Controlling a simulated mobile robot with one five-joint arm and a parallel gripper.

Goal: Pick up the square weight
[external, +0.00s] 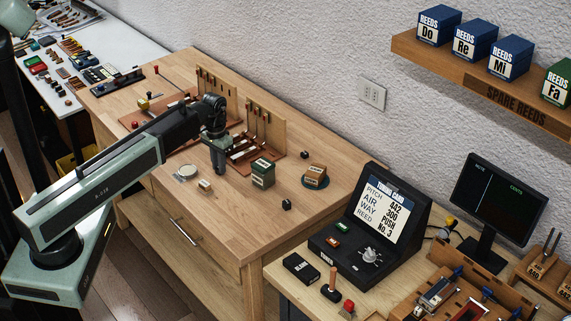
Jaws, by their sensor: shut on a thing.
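My gripper (218,168) points down over the wooden workbench, left of the green box. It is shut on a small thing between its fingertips. The thing is mostly hidden and too small to make out, so I cannot tell whether it is the square weight. I also cannot tell whether it touches the bench top. Two small dark blocks stand on the bench, one (287,204) near the front and one (305,154) farther back. I cannot tell whether either is a weight.
A pale block (204,185) and a round dish (186,172) lie just left of my gripper. Wooden racks (264,124) stand behind.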

